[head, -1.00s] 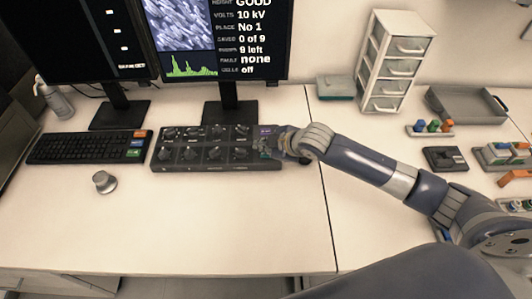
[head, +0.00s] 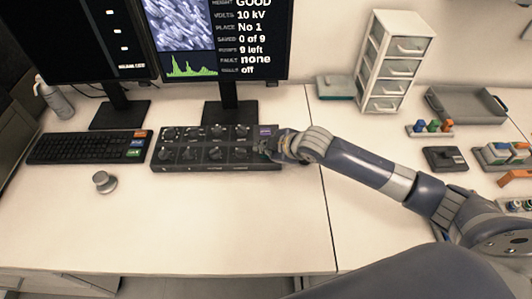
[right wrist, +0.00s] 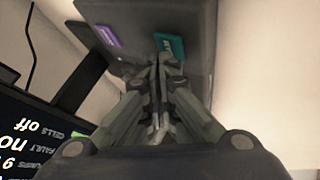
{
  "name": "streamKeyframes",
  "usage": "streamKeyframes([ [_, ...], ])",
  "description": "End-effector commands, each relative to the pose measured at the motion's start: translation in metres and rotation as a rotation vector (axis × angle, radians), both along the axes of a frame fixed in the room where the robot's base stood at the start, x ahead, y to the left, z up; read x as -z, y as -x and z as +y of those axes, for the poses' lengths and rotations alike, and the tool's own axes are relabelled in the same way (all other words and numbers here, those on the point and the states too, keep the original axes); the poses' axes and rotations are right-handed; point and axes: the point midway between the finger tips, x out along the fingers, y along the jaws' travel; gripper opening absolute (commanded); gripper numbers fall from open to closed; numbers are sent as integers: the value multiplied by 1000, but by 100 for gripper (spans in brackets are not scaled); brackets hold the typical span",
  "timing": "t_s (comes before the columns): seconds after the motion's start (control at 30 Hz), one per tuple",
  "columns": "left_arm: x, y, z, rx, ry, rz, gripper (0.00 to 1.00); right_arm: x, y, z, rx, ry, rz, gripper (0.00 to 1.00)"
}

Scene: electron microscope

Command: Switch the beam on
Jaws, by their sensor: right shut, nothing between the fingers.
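The dark control panel (head: 215,165) with several knobs lies on the desk below the right monitor. At its right end is a purple button (head: 265,131), which also shows in the right wrist view (right wrist: 109,36). A teal button (right wrist: 170,46) sits beside it in the right wrist view; in the head view my gripper hides it. My right gripper (head: 263,150) is shut and empty over the panel's right end. In the right wrist view its fingertips (right wrist: 160,64) are at the teal button's edge; I cannot tell whether they touch. My left gripper is out of view.
The right monitor (head: 215,35) shows a grey image and text, its last line reading "off". A keyboard (head: 85,148) and a round knob (head: 104,181) lie left. A drawer unit (head: 396,60) and grey tray (head: 467,104) stand right. The front desk is clear.

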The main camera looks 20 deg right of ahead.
Motion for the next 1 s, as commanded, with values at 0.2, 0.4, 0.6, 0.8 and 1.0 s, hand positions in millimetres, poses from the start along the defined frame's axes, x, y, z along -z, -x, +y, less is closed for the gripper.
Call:
streamKeyframes([
  [0.2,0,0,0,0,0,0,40,3,0,0,0,0,0,0],
  [0.4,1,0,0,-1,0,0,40,5,0,0,-1,-1,0,0],
  [0.6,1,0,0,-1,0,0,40,7,0,0,-1,0,1,0],
  [0.8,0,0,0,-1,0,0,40,6,0,0,0,1,1,0],
  [1.0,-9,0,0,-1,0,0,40,-2,0,0,0,1,1,0],
])
